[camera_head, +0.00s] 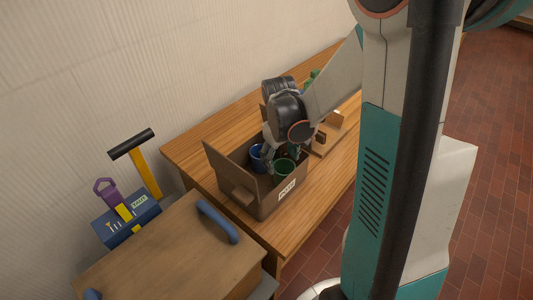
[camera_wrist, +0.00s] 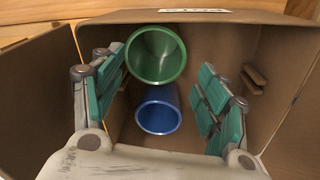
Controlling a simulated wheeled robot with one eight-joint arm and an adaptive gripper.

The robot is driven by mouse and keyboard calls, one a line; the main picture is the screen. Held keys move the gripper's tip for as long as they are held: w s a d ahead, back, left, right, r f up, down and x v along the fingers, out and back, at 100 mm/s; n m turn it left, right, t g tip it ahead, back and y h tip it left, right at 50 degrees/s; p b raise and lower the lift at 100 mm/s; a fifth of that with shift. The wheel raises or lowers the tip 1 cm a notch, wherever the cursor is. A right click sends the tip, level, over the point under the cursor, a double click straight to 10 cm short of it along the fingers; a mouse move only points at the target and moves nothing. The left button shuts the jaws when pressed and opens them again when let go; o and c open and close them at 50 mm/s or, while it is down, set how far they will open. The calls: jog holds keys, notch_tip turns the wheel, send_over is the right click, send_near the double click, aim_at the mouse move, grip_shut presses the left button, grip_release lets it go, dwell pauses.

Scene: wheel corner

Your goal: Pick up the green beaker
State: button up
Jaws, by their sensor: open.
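The green beaker (camera_head: 285,167) stands in an open cardboard box (camera_head: 266,207) on the wooden table. In the wrist view the green beaker (camera_wrist: 156,55) is between and a little beyond my open fingers, nearer the left finger. My gripper (camera_wrist: 165,98) is inside or just over the box, with nothing held. A blue beaker (camera_wrist: 158,110) stands beside the green one, also between the fingers; it shows in the head view too (camera_head: 257,157). Whether a finger touches the green beaker I cannot tell.
The cardboard walls and raised flaps (camera_head: 229,171) surround the beakers closely. Another cardboard box (camera_head: 329,133) lies farther along the table (camera_head: 186,148). A wooden cart top (camera_head: 165,252) and a blue toolbox (camera_head: 127,217) stand at the lower left.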

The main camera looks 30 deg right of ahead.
jog(key=shift+d+f, duration=0.2)
jog(key=shift+f, duration=0.4)
jog(key=shift+d+f, duration=0.2)
jog(key=shift+f, duration=0.4)
jog(key=f+b, duration=0.1)
jog(key=f, duration=0.1)
jog(key=f+b, duration=0.1)
jog(key=f, duration=0.1)
jog(key=f+b, duration=0.1)
jog(key=f, duration=0.2)
jog(key=shift+w+d+f+b, duration=0.1)
jog(key=shift+w+d+b, duration=0.05)
jog(key=shift+d+b, duration=0.2)
jog(key=shift+c, duration=0.4)
jog(key=c, duration=1)
